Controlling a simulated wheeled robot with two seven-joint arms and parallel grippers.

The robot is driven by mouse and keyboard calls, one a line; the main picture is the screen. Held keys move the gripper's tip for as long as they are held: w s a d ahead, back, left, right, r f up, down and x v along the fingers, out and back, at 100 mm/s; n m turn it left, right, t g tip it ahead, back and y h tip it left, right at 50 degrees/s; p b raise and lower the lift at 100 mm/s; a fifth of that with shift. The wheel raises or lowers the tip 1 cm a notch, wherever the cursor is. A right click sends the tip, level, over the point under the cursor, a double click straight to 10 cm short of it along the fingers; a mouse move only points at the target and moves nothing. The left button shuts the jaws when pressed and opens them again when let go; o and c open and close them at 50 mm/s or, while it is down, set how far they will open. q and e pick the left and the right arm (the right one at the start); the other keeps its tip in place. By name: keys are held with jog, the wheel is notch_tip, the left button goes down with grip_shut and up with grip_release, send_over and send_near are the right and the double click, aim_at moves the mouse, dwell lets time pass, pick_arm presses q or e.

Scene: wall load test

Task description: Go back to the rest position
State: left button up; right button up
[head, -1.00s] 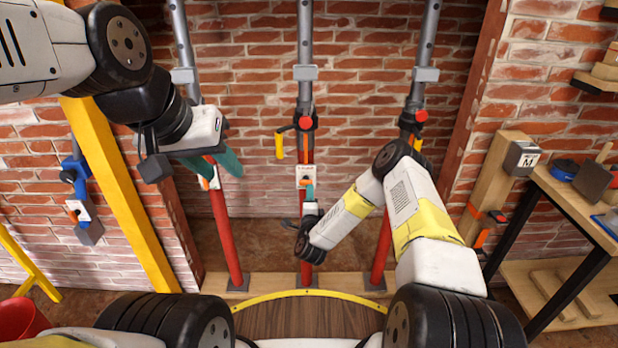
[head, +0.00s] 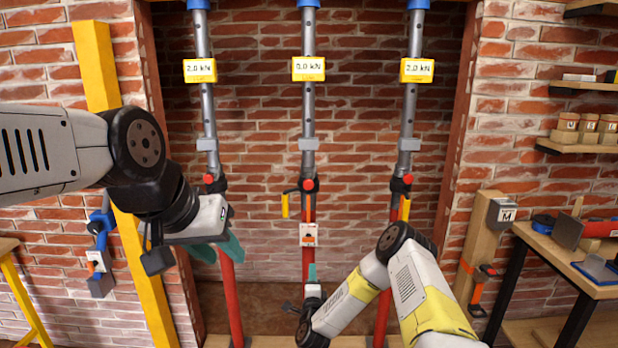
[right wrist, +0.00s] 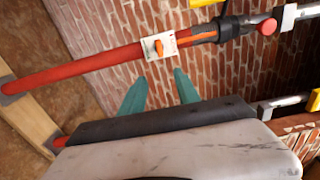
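Three upright props stand before the brick wall: a left prop (head: 227,290), a middle prop (head: 308,262) and a right prop (head: 383,310), with red lower tubes and grey upper tubes. Their yellow displays read 2.0 kN (head: 200,70), 0.0 kN (head: 308,69) and 2.0 kN (head: 416,70). My left gripper (head: 217,249) has teal fingers spread apart before the left prop and hides part of it. My right gripper (head: 312,274) is low before the middle prop. In the right wrist view its teal fingers (right wrist: 160,92) are apart with nothing between them; a red tube passes beyond them.
A workbench (head: 575,235) with tools stands at the right, below shelves (head: 582,88) with small pots. A wooden post (head: 478,250) carries a grey box marked M (head: 502,214). A yellow beam (head: 142,275) leans at the left, beside a blue device (head: 101,240).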

jog(key=w+a+r+n+g+y, duration=0.1)
jog(key=w+r+n+g+y, duration=0.25)
jog(key=r+n, duration=0.8)
jog(key=s+d+r+n+g, duration=0.15)
jog(key=s+r, duration=0.25)
jog(key=r, duration=0.5)
jog(key=s+d+r+n+g, duration=0.1)
jog(key=s+d+r, duration=0.15)
jog(key=r, duration=0.55)
jog(key=s+d+r+n+g, duration=0.1)
jog(key=s+d+r, duration=0.15)
jog(key=s, duration=0.35)
jog(key=s+d+r+n+g+h, duration=0.1)
jog(key=s+d+r, duration=0.1)
jog(key=s+r, duration=0.3)
jog(key=s+d+r+n+g, duration=0.1)
jog(key=s+d+r, duration=0.1)
jog(key=s, duration=0.5)
pick_arm(q)
jog(key=shift+s, duration=0.2)
pick_arm(e)
jog(key=s+d+n+g, duration=0.1)
jog(key=s+d+g, duration=0.1)
jog(key=s, duration=1.7)
jog(key=shift+s+d+r+n+g, duration=0.2)
jog(key=shift+d+n+g, duration=0.2)
jog(key=shift+d, duration=0.4)
